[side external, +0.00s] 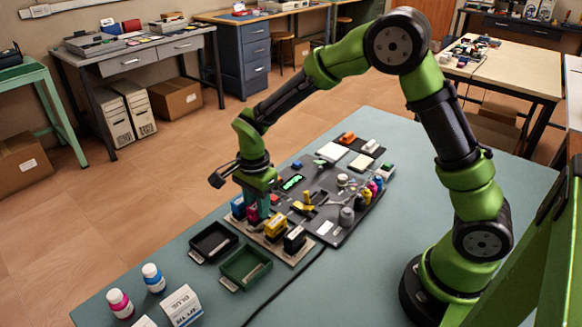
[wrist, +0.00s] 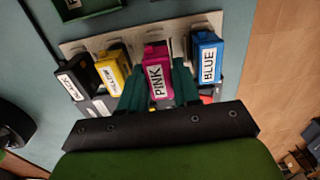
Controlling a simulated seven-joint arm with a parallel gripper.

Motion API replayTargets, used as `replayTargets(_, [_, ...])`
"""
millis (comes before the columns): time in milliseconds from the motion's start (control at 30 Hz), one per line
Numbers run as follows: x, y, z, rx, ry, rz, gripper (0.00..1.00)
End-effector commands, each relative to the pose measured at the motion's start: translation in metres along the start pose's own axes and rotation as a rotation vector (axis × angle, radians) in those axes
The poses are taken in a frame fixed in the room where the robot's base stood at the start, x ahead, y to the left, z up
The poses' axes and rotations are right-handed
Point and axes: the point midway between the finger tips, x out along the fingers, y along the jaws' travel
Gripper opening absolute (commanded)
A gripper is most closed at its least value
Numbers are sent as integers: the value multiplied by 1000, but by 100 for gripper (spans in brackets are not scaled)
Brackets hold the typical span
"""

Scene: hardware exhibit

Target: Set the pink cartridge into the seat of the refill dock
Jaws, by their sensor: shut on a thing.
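The pink cartridge (wrist: 157,75), labelled PINK, is between the two green fingers of my gripper (wrist: 160,88) in the wrist view. My gripper (side external: 252,208) is shut on it and points down over the cartridge row in the side view. The beige dock strip (wrist: 132,38) lies beneath, and its edge shows in the side view (side external: 262,243). The pink cartridge is in line between the yellow cartridge (wrist: 113,72) and the blue cartridge (wrist: 206,58). The black cartridge (wrist: 73,80) is at the left end. The pink cartridge's lower end is hidden; I cannot tell whether it touches the seat.
A black tray (side external: 214,242) and a green tray (side external: 246,266) lie beside the strip. A dark panel (side external: 325,207) with small bottles and parts is behind it. Two bottles (side external: 153,278) and a white box (side external: 182,305) stand at the front left. A cable crosses the table.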

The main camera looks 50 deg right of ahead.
Motion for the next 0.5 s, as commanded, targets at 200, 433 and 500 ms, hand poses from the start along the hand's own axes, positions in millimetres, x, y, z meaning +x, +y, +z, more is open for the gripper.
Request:
replayTargets(200, [-18, 0, 0, -1, 0, -2, 7])
replayTargets(433, [-37, -1, 0, -1, 1, -3, 7])
replayTargets(500, [-42, 0, 0, -1, 0, -2, 7])
